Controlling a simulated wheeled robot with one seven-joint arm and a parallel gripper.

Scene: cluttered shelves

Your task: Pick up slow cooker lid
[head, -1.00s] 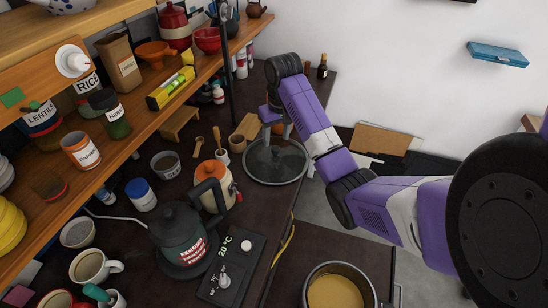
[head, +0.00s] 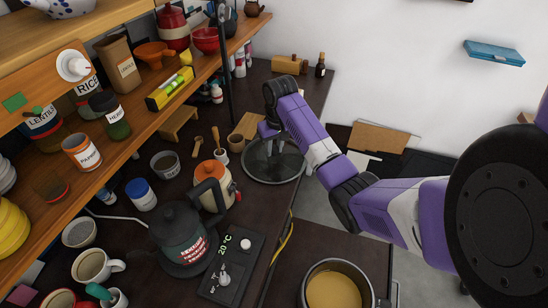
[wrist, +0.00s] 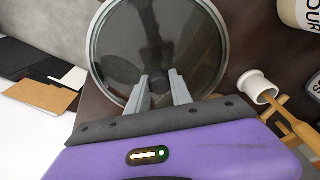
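The slow cooker lid (head: 284,166) is a round dark glass disc with a pale rim, lying on the dark counter near its right edge.
A pot of yellowish food (head: 333,290) is at the front. Shelves line the left.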

